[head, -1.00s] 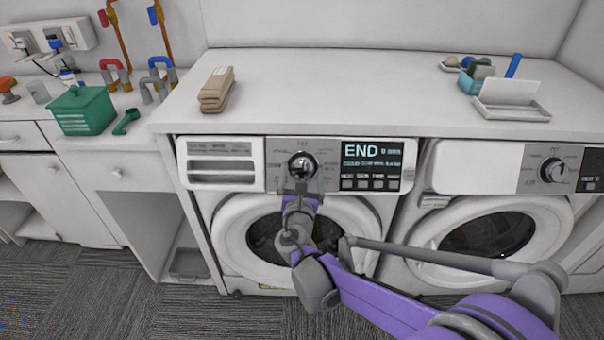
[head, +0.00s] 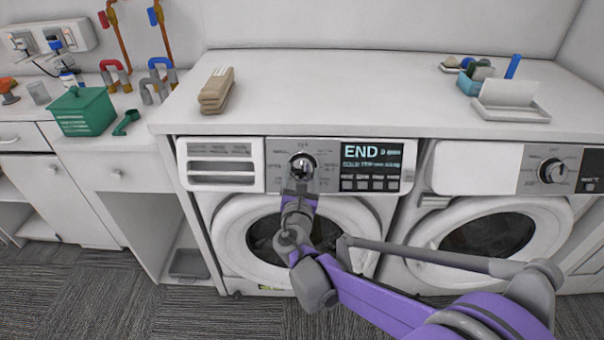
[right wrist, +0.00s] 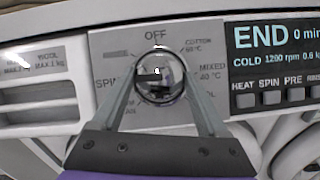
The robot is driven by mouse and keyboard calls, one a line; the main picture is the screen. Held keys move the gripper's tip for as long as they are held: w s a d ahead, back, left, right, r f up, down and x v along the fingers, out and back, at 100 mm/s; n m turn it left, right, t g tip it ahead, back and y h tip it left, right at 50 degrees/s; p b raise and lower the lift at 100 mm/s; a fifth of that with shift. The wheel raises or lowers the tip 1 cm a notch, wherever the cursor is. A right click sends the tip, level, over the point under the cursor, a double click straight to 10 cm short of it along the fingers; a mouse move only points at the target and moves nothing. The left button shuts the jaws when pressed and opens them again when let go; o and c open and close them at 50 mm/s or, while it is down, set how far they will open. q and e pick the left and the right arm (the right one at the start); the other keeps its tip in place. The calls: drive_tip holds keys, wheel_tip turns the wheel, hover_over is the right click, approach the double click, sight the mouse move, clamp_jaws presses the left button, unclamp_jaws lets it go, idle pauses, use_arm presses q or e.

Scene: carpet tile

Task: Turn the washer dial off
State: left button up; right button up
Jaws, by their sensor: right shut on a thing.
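The washer dial (right wrist: 160,76) is a shiny round knob on the left machine's grey panel, with OFF printed above it and SPIN, COTTON and MIXED labels around it. It also shows in the head view (head: 302,165). My right gripper (right wrist: 162,84) is shut on the dial, one finger on each side. The dial's pointer is hard to make out. The washer display (right wrist: 272,50) reads END, with COLD and 1200 rpm below. The washer (head: 222,165) has a round door below the panel, partly hidden by my right arm. My left gripper is not in view.
A second machine (head: 475,170) with its own dial stands at the right. The counter (head: 350,85) above holds folded beige cloths (head: 216,90), a white tray (head: 510,108) and a blue container. A green box (head: 82,111) stands at the left. The counter's middle is clear.

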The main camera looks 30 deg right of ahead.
drive_tip(key=shift+m, duration=0.3)
drive_tip(key=m+g+h, duration=0.1)
drive_tip(key=m, duration=0.1)
drive_tip(key=m+g+h+p, duration=0.1)
drive_tip(key=m, duration=0.2)
drive_tip(key=shift+w+a+r, duration=0.1)
drive_tip(key=shift+a, duration=0.1)
drive_tip(key=m+g+p, duration=0.1)
drive_tip(key=m, duration=0.1)
drive_tip(key=m+g+h+p, duration=0.1)
drive_tip(key=m+g, duration=0.1)
drive_tip(key=m, duration=0.1)
drive_tip(key=shift+w+r+m, duration=0.1)
drive_tip(key=shift+r+m, duration=0.05)
drive_tip(key=shift+m, duration=0.15)
drive_tip(key=m+g+p, duration=0.1)
drive_tip(key=m, duration=0.1)
drive_tip(key=m+g+p, duration=0.1)
drive_tip(key=m+p, duration=0.1)
drive_tip(key=m, duration=0.1)
drive_tip(key=shift+w+a+r, duration=0.1)
drive_tip(key=shift+r, duration=0.05)
drive_tip(key=shift+m+g+y+p, duration=0.8)
drive_tip(key=shift+m+g+p, duration=0.15)
drive_tip(key=shift+m, duration=1.05)
drive_tip(key=o, duration=1.3)
drive_tip(key=shift+c, duration=0.2)
